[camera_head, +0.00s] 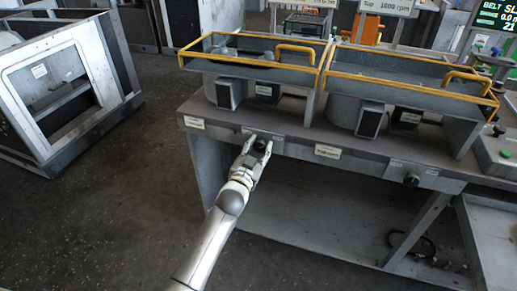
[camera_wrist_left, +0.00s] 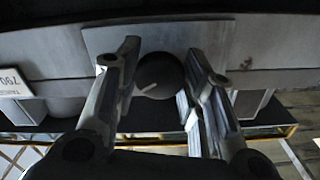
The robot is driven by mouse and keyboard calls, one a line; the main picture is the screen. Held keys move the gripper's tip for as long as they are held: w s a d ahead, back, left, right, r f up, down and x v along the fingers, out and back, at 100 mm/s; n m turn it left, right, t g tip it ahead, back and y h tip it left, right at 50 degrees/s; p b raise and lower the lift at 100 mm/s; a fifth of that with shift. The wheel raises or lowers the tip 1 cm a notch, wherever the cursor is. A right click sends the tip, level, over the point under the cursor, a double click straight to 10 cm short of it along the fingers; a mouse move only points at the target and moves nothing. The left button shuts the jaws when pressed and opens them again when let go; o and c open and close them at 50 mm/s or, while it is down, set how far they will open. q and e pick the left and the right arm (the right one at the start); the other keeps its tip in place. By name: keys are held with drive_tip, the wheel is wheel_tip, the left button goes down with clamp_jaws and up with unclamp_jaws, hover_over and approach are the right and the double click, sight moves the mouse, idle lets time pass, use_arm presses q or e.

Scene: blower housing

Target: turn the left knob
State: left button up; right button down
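The left knob (camera_head: 260,144) is a dark round knob on a light plate on the bench's front rail. In the left wrist view the knob (camera_wrist_left: 160,76) shows a pale pointer line slanting toward its lower left. My left gripper (camera_head: 258,149) is at this knob, with one finger on each side of it. In the left wrist view the fingers (camera_wrist_left: 164,62) flank the knob closely; I cannot tell whether they touch it. A second dark knob (camera_head: 411,180) sits farther right on the same rail. My right gripper is not in view.
The grey bench (camera_head: 300,146) carries two yellow-railed trays (camera_head: 252,61) (camera_head: 400,82) above its top. Small labels (camera_head: 328,152) line the rail. A grey frame housing (camera_head: 62,85) stands at the left. Open floor (camera_head: 120,215) lies left of my arm.

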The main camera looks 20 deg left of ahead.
use_arm(q)
drive_tip(key=shift+c, duration=0.9)
drive_tip(key=shift+m, duration=3.6)
drive_tip(key=o, duration=1)
